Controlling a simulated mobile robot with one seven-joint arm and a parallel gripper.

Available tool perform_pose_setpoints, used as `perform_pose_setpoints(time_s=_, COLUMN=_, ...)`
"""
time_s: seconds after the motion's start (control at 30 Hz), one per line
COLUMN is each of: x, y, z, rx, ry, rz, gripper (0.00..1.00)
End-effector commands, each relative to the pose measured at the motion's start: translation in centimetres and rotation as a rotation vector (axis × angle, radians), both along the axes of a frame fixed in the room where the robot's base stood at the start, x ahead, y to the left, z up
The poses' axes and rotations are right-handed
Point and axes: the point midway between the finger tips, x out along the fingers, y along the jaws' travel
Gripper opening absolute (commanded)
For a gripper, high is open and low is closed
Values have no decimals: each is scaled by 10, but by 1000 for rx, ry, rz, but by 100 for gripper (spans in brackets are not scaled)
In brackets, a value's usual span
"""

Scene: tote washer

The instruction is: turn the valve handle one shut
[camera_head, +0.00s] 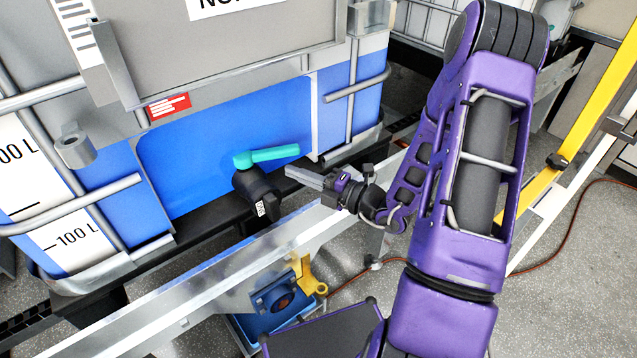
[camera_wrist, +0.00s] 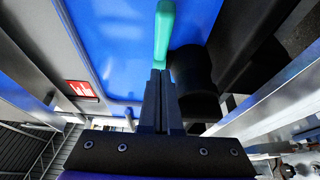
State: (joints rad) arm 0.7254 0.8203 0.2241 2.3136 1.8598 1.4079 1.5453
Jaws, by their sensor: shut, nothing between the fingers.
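The valve handle (camera_head: 268,156) is a teal lever on top of a black valve body (camera_head: 256,190) at the foot of the blue tank. It points to the right in the head view, along the tank face. In the wrist view the handle (camera_wrist: 164,35) stands straight ahead of the shut fingertips (camera_wrist: 160,74). Whether the fingertips touch the lever I cannot tell. The valve body (camera_wrist: 192,80) is to the right of the fingers there.
The blue tank (camera_head: 215,140) has a grey cage with tube bars (camera_head: 85,205). A metal rail (camera_head: 215,268) runs in front, below the valve. A blue fitting with a yellow handle (camera_head: 308,280) sits under the rail. A yellow post (camera_head: 590,110) stands at right.

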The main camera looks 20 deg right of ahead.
Motion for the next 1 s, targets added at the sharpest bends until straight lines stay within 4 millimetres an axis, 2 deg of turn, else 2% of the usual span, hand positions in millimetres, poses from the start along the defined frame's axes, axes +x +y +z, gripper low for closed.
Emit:
perform_pose_setpoints(time_s=0.1, x=20, y=1, z=-1, rx=-2, ry=-3, rz=1, gripper=0)
perform_pose_setpoints(time_s=0.3, x=38, y=-1, z=0, rx=-2, ry=-3, rz=0, gripper=0)
perform_pose_setpoints(time_s=0.77, x=43, y=-2, z=1, rx=1, ry=-2, rz=5, gripper=0)
perform_pose_setpoints(time_s=1.0, x=58, y=-8, z=5, rx=2, ry=-7, rz=123, gripper=0)
